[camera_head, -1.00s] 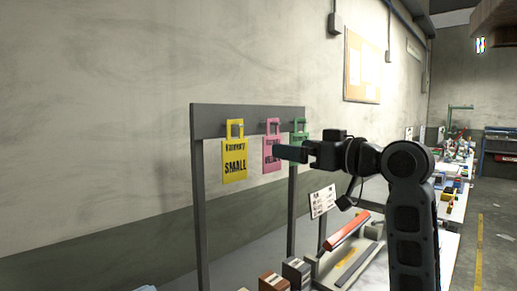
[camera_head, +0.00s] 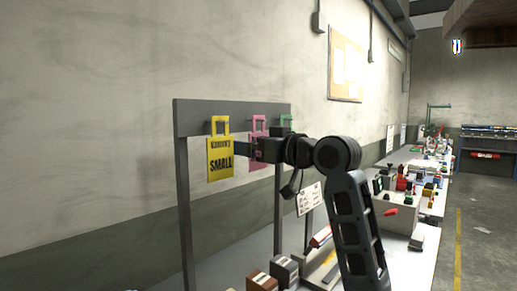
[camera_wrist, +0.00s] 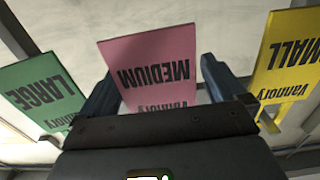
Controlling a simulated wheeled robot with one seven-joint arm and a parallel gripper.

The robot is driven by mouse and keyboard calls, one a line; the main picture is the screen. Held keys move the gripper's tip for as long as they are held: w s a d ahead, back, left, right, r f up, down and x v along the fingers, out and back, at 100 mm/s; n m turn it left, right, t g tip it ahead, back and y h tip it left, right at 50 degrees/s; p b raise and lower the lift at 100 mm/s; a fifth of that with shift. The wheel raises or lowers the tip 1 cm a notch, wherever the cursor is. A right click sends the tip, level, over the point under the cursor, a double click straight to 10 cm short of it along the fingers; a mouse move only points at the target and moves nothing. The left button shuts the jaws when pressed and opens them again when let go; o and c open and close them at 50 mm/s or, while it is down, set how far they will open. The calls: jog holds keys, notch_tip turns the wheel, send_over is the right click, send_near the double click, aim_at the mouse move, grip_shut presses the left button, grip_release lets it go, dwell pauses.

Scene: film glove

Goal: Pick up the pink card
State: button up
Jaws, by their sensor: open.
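The pink card (camera_head: 259,126) hangs from the dark rack, between a yellow card (camera_head: 220,160) and a green card (camera_head: 286,121). In the head view my gripper (camera_head: 243,149) covers its lower part. In the wrist view the pink card (camera_wrist: 150,62) reads "MEDIUM" upside down. My gripper (camera_wrist: 160,75) is open, with one finger at each side of the pink card in the picture. I cannot tell whether a finger touches it. The green "LARGE" card (camera_wrist: 40,92) is left and the yellow "SMALL" card (camera_wrist: 285,60) is right.
The dark rack's top bar (camera_head: 195,115) and posts stand before a grey wall. Small boxes (camera_head: 285,268) and a sign (camera_head: 309,198) are below on the bench. A cluttered bench runs off to the right, beside open floor (camera_head: 485,215).

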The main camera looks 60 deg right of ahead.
jog(key=shift+c, duration=0.2)
jog(key=c, duration=1)
